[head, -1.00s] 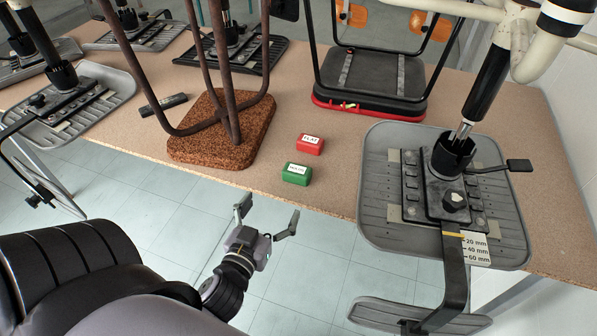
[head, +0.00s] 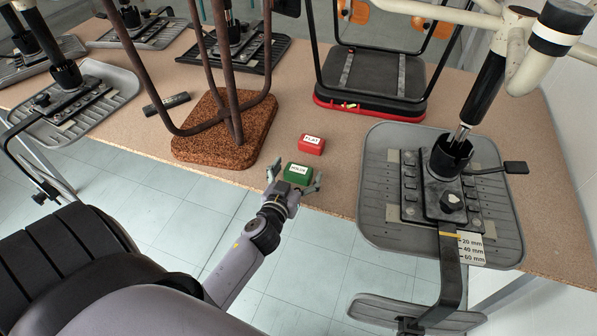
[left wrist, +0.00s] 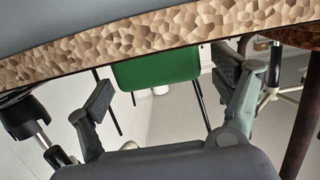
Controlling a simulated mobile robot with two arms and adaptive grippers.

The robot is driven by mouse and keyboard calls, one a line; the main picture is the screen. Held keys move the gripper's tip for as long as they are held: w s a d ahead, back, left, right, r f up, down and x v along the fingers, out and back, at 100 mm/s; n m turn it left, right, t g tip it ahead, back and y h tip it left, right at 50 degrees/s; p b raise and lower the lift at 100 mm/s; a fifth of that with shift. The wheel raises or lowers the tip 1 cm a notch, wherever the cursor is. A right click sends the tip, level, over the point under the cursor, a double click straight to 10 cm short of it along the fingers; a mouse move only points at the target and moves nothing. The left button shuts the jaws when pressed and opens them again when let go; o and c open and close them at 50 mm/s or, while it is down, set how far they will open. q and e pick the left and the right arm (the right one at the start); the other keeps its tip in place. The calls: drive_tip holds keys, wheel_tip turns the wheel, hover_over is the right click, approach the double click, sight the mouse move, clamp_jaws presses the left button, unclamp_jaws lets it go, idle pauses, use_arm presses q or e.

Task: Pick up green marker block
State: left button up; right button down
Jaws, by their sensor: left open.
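The green marker block (head: 298,172), with a white label on top, sits near the front edge of the brown table. My left gripper (head: 294,180) is open in the head view, at the block's near side. One finger shows at the block's left and the other at its right. I cannot tell whether they touch it or how high they are. In the left wrist view the open fingers (left wrist: 170,98) are at both sides, with nothing clearly between them. The marker block cannot be made out there. My right gripper is not in view.
A red labelled block (head: 311,144) sits just behind the green one. A cork-like seat (head: 225,140) lies left, and a grey chair plate (head: 375,190) lies right. The left wrist view shows the table edge (left wrist: 150,40) and a green panel with thin dark legs (left wrist: 157,68).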

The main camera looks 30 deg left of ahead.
use_arm(q)
drive_tip(key=shift+w+a+f, duration=0.1)
drive_tip(key=shift+w+a, duration=0.05)
drive_tip(key=shift+w, duration=0.45)
drive_tip(key=shift+s, duration=0.1)
drive_tip(key=shift+c, duration=0.5)
drive_tip(key=c, duration=1.2)
